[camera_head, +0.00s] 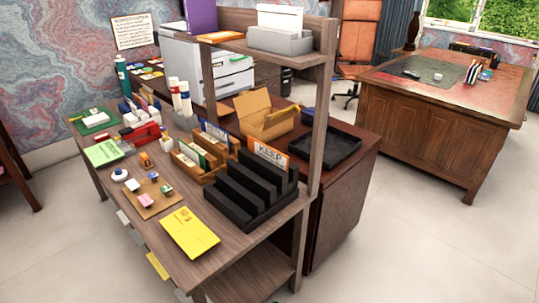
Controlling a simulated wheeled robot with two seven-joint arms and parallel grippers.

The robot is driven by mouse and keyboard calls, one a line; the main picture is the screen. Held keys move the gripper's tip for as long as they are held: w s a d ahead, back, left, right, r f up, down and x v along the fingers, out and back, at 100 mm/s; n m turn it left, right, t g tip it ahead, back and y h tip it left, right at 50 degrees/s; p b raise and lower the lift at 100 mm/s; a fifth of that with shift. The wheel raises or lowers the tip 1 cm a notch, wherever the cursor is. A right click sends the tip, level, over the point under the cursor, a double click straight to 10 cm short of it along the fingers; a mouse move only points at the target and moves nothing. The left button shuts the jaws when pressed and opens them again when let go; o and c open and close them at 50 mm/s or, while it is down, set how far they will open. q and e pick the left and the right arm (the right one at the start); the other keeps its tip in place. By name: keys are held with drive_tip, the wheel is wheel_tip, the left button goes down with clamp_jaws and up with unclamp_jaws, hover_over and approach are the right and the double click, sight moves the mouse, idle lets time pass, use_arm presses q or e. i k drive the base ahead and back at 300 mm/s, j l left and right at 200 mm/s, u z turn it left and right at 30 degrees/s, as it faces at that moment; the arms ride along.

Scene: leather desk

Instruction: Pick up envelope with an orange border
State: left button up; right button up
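I cannot single out with certainty an envelope with an orange border. An orange-edged card or envelope marked "KEEP" (270,154) stands upright at the back of the black stepped file rack (243,213), its lower part hidden. A flat orange item (220,37) lies on the upper shelf, too small to make out. A yellow envelope (189,233) lies flat near the table's front edge, with no clear orange border. Neither of my grippers is in view.
The wooden table (232,248) also holds wooden letter trays (190,166), a cork board with small items (152,196) and a green notepad (104,152). A shelf post (305,140) rises beside the black rack. A black tray (325,149) sits behind it.

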sight(278, 159)
drive_tip(key=k, duration=1.25)
drive_tip(key=u, duration=1.9)
drive_tip(key=l, duration=5.05)
